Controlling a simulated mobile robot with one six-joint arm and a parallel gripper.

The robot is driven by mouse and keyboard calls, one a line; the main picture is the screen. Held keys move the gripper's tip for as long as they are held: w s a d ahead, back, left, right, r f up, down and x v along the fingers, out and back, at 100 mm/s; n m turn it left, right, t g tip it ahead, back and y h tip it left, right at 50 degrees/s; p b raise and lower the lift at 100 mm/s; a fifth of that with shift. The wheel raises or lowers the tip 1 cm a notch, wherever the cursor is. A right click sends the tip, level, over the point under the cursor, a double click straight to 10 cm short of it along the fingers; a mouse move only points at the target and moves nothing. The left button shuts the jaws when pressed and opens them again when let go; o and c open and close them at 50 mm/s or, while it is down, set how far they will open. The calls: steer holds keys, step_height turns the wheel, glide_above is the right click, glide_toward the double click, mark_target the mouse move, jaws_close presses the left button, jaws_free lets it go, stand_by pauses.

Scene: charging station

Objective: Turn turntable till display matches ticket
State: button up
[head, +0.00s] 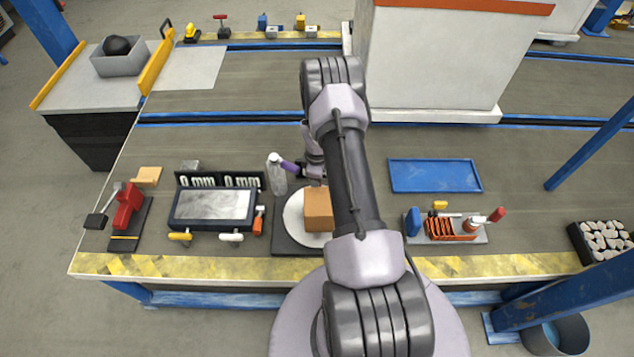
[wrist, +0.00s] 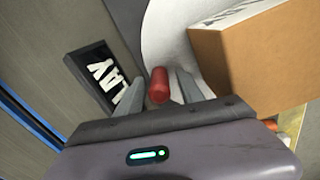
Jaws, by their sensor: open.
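The turntable is a white disc (head: 293,212) on a dark square base (head: 285,242), with a brown cardboard box (head: 317,208) on the disc. In the wrist view the disc (wrist: 165,45) and the box (wrist: 250,65) lie ahead and to the right. A red rounded peg (wrist: 158,85) shows between the fingers of my gripper (wrist: 160,92), which is open. I cannot tell whether either finger touches it. I cannot make out a ticket. My arm hides part of the turntable in the head view.
A grey-topped panel (head: 212,204), a red clamp-like tool (head: 128,205) and a clear bottle (head: 277,178) stand left of the turntable. A blue tray (head: 435,175) and a tool tray (head: 470,237) are right. A dark sign with white letters (wrist: 103,75) lies left in the wrist view.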

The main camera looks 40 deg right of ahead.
step_height(320, 180, up, 16)
steer(key=p, duration=0.6)
steer(key=shift+r, duration=0.25)
